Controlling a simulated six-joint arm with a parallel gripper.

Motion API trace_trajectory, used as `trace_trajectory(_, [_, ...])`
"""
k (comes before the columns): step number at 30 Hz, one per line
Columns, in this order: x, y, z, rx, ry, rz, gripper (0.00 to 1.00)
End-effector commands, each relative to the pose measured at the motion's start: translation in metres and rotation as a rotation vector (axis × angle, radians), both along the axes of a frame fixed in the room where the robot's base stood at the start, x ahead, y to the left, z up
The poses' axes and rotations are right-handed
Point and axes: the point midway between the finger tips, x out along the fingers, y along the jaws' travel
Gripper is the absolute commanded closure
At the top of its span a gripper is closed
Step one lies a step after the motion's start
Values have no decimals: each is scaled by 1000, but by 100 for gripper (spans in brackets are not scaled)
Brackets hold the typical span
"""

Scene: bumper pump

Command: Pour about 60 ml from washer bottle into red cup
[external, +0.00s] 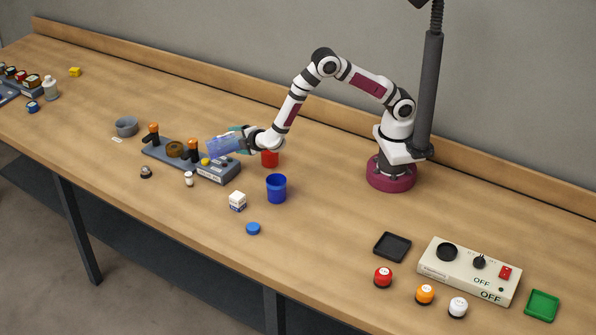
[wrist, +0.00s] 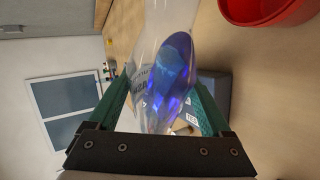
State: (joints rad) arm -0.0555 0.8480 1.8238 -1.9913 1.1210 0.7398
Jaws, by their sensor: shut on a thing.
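The washer bottle (external: 226,144) is clear with blue liquid in it. My gripper (external: 240,140) is shut on it and holds it tilted, nearly lying on its side, above the grey pump board. The bottle (wrist: 165,70) also shows between the green fingers of my gripper (wrist: 160,105) in the wrist view. The red cup (external: 270,159) stands on the table, to the right of the bottle and partly hidden by my arm in the external view. In the wrist view the red cup (wrist: 270,10) is at the top right, apart from the bottle. Its inside is mostly out of frame.
A grey board (external: 215,170) with orange-topped posts lies below the bottle. A grey bowl (external: 126,126) is at left, a control box (external: 470,271) at right.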

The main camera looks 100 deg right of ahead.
Motion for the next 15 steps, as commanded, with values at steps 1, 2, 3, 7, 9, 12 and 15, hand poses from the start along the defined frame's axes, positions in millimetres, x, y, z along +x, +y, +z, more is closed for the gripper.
trace_trajectory(1, [0, 0, 0, 0, -5, 0, 96])
trace_trajectory(2, [0, 0, -1, 1, -9, 0, 96])
trace_trajectory(3, [0, 0, -1, 1, -13, 1, 96])
trace_trajectory(7, [0, 0, -1, 1, -23, 0, 96])
trace_trajectory(9, [-1, 0, -1, 2, -30, -1, 96])
trace_trajectory(12, [-1, 0, -1, 2, -37, 0, 96])
trace_trajectory(15, [-1, 0, 0, 4, -46, 0, 96])
